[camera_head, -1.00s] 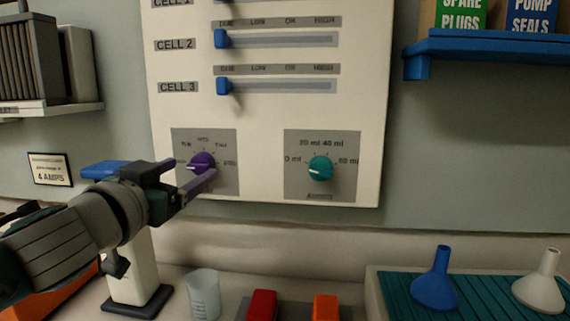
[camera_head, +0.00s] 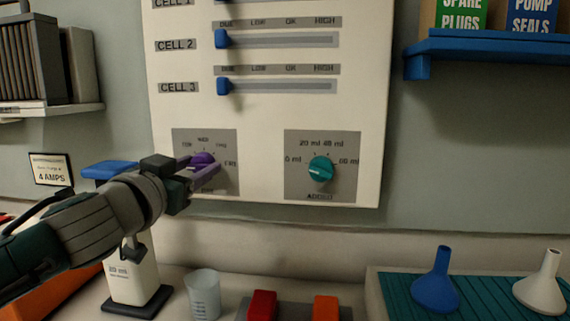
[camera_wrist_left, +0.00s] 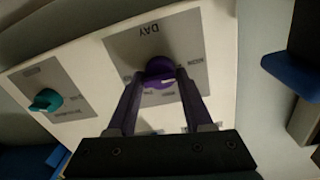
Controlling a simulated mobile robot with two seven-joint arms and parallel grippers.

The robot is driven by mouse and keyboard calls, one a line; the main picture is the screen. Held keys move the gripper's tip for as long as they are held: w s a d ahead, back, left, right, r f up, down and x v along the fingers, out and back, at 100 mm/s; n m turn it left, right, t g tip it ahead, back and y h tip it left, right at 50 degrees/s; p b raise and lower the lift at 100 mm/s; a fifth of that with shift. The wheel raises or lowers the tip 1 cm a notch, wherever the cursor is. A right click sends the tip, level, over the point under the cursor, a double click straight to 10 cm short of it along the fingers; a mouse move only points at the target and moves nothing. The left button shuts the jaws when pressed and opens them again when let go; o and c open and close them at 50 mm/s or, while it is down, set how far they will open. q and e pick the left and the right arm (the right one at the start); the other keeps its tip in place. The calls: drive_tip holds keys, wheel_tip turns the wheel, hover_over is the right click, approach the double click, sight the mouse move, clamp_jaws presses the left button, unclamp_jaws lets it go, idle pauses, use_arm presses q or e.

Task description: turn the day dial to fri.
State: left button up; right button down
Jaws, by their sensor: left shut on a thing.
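The purple day dial (camera_head: 203,159) sits on a grey plate at the lower left of the white panel. Labels around it read TUE, WED, THU and FRI, with FRI at its right. My left gripper (camera_head: 203,172) is shut on the dial, with its purple fingers on either side of the knob. In the left wrist view the dial (camera_wrist_left: 159,70) shows between the two fingertips (camera_wrist_left: 160,78), and the word DAY is readable on the plate. The dial's pointer is partly hidden by the gripper. My right gripper is not in view.
A teal dial (camera_head: 321,169) marked in ml is to the right on the same panel (camera_head: 262,120). Blue sliders (camera_head: 223,86) are above.

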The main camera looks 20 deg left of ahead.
use_arm(q)
clamp_jaws()
